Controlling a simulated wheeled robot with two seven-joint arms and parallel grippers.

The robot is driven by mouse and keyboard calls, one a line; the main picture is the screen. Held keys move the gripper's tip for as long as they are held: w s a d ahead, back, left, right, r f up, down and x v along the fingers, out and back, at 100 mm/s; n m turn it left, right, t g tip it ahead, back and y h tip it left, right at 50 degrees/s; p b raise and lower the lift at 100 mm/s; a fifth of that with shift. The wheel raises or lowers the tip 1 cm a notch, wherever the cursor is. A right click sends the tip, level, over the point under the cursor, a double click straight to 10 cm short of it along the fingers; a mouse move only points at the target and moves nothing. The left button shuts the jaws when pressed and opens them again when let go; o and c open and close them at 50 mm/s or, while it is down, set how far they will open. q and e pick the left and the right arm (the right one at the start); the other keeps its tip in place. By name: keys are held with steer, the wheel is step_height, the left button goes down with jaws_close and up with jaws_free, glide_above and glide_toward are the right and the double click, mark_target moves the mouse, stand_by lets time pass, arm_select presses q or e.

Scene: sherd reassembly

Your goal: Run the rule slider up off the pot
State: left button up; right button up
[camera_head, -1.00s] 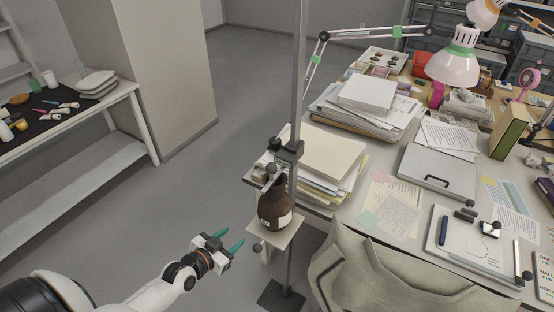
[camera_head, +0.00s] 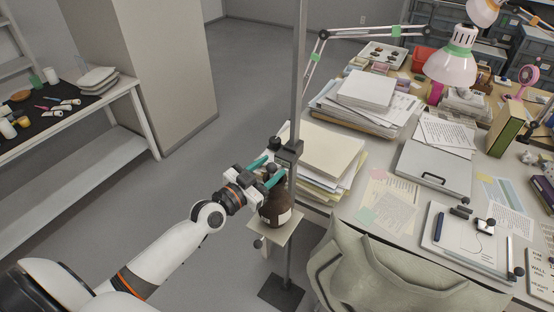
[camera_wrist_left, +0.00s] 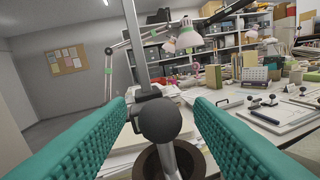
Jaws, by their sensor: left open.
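The dark slider block (camera_head: 286,153) sits on the upright metal rule (camera_head: 298,70), with a black knob towards my left gripper. In the left wrist view the round black knob (camera_wrist_left: 160,119) lies between the fingers, with clear gaps on both sides. My left gripper (camera_head: 268,171) is open at slider height, its teal fingers reaching to either side of the knob. The brown pot (camera_head: 276,213) stands on the small square platform (camera_head: 273,233) below the slider; the gripper hides its upper part. My right gripper is not in view.
The desk to the right holds a stack of papers (camera_head: 331,150) close behind the rule. A draped chair (camera_head: 375,265) stands in front of the desk. A shelf table (camera_head: 90,110) is at the left, with open floor between.

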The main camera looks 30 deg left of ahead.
mark_target(275, 164)
arm_select(q)
steer(key=shift+x, duration=1.7)
jaws_close()
steer(key=shift+a, duration=0.1)
